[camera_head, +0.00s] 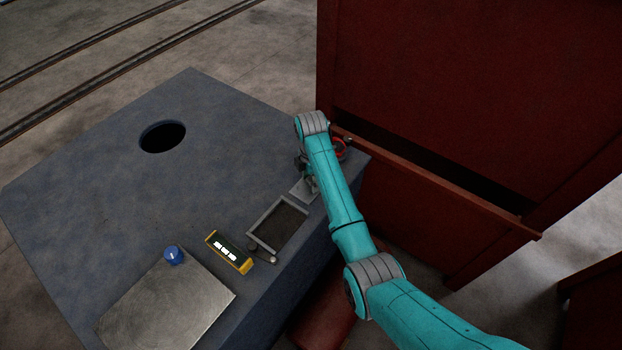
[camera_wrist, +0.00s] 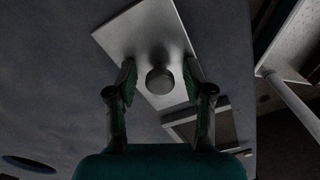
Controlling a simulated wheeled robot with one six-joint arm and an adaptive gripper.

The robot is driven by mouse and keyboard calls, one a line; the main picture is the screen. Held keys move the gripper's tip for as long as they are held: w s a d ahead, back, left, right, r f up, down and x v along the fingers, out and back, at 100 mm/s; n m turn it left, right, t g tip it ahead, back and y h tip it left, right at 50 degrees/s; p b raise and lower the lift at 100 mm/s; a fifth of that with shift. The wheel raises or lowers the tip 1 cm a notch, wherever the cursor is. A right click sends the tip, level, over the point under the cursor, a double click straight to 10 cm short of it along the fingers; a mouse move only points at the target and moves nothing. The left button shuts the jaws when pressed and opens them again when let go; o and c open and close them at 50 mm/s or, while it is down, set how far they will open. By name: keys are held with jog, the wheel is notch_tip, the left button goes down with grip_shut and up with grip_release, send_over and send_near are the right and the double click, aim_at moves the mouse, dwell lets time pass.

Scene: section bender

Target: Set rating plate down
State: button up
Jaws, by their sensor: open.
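The rating plate, taken to be the pale metal plate (camera_wrist: 140,38) with a round grey knob (camera_wrist: 160,80), shows in the wrist view. In the head view a corner of this plate (camera_head: 299,193) shows on the blue-grey table, beyond the framed tray; my arm hides the rest. The plate looks flat on the table top. My gripper (camera_wrist: 160,84) is open, with one green-padded finger on each side of the knob. I cannot tell whether the pads touch it. In the head view my gripper (camera_head: 309,182) is partly hidden under my wrist.
A shallow framed tray (camera_head: 263,240) lies just nearer than the plate. A yellow-edged block (camera_head: 229,252) and a large metal sheet (camera_head: 165,310) with a blue knob (camera_head: 173,254) lie further left. The table has a round hole (camera_head: 162,136). A dark red cabinet (camera_head: 460,90) stands close on the right.

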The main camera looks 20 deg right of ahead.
jog(key=shift+r, duration=0.1)
notch_tip(320, 180, up, 8)
jog(key=shift+f, duration=0.15)
dwell(0.6)
